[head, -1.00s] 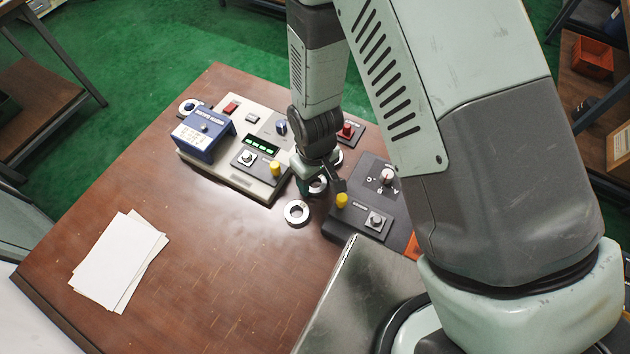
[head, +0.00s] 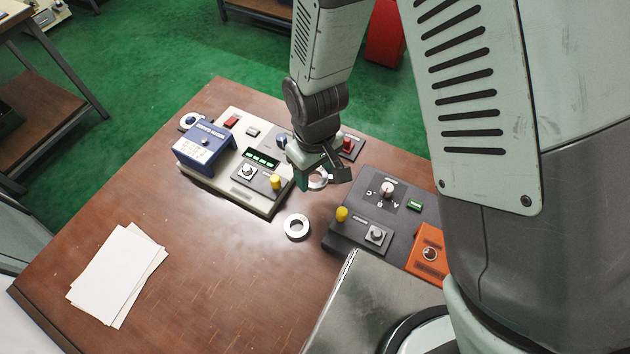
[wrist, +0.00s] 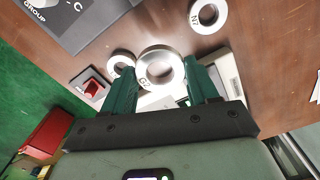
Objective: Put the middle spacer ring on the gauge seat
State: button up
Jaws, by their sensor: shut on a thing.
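My gripper (head: 322,177) is shut on a silver spacer ring (head: 323,184), the middle one of three. In the wrist view the held ring (wrist: 176,70) sits between the green fingers (wrist: 155,85) and looks larger than the others, apparently above the table. A second ring (head: 297,237) lies flat on the table towards the front; it also shows at the top of the wrist view (wrist: 196,17). A third ring (wrist: 114,62) is partly covered by the held one and is hidden behind my gripper in the head view. I cannot tell which fixture is the gauge seat.
A light console (head: 222,190) with a blue box (head: 200,150) stands left of my gripper. A dark console (head: 345,242) and an orange box (head: 428,252) stand right. A red-button box (head: 347,146) is behind. Papers (head: 112,275) lie front left; the table's front middle is clear.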

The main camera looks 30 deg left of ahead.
aim_at(246, 168)
jog(key=s+a+r+n, duration=0.1)
jog(key=a+n, duration=0.1)
jog(key=a, duration=0.3)
jog(key=s+a+r+n, duration=0.1)
jog(key=a+n, duration=0.1)
jog(key=a, duration=0.3)
jog(key=s+a+r+n, duration=0.1)
jog(key=a+n, duration=0.1)
jog(key=a, duration=0.3)
jog(key=shift+s+a+r, duration=0.1)
jog(key=shift+a+r, duration=0.1)
jog(key=shift+a, duration=0.2)
jog(key=shift+a+f, duration=0.1)
jog(key=shift+a, duration=0.05)
jog(key=shift+f, duration=1.85)
jog(key=shift+f, duration=0.15)
jog(key=shift+f, duration=0.75)
jog(key=shift+f, duration=0.8)
jog(key=o, duration=1.3)
